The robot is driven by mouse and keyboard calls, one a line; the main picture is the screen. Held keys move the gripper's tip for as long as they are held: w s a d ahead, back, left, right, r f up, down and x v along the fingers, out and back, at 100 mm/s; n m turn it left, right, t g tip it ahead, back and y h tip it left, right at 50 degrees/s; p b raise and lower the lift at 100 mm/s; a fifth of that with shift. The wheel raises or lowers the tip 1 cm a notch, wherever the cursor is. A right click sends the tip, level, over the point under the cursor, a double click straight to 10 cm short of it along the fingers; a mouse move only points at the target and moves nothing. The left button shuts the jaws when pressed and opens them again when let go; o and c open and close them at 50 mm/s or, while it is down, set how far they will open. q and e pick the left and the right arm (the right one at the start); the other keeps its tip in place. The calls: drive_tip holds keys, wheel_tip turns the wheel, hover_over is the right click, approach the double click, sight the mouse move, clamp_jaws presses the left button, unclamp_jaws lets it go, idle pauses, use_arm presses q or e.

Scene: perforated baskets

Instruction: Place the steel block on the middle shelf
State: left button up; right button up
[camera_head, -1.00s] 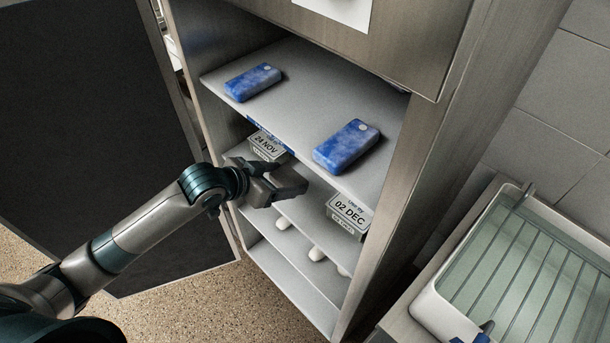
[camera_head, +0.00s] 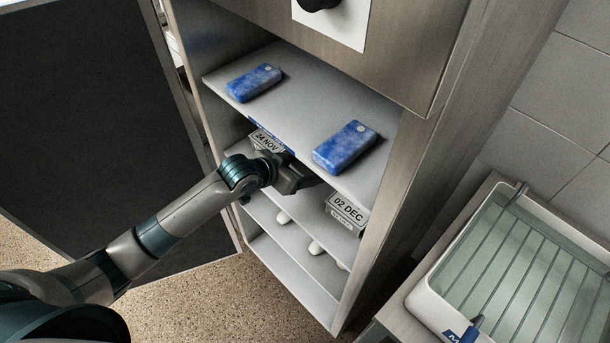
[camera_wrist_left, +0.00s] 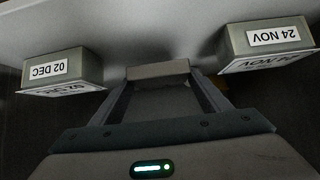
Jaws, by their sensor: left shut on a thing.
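My left gripper (camera_head: 304,181) reaches into the cabinet below the upper shelf, at the middle shelf (camera_head: 308,211). In the left wrist view, the gripper (camera_wrist_left: 160,84) is shut on the steel block (camera_wrist_left: 158,70), a plain grey-brown bar between its fingertips. The block is mostly hidden in the head view by the gripper and upper shelf. A box labelled 24 NOV (camera_head: 266,140) is left of the gripper and a box labelled 02 DEC (camera_head: 345,213) is right of it. I cannot tell whether the block touches the shelf. My right gripper is not in view.
Two blue packs (camera_head: 254,82) and (camera_head: 346,147) lie on the upper shelf (camera_head: 305,105) above my gripper. White objects (camera_head: 316,247) show on the lower shelf. The dark door (camera_head: 95,120) stands open at left. A white-rimmed tray (camera_head: 440,307) is at right.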

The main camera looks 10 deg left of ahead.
sight(305, 175)
use_arm(q)
drive_tip(key=shift+r, duration=0.1)
drive_tip(key=shift+f+p, duration=0.6)
drive_tip(key=shift+f, duration=1)
drive_tip(key=shift+w+p, duration=0.15)
drive_tip(key=shift+p, duration=0.15)
drive_tip(key=shift+d+f, duration=0.1)
drive_tip(key=shift+f, duration=0.2)
drive_tip(key=shift+f, duration=0.1)
drive_tip(key=o, duration=2)
drive_tip(key=shift+f, duration=0.15)
drive_tip(key=shift+o, duration=0.2)
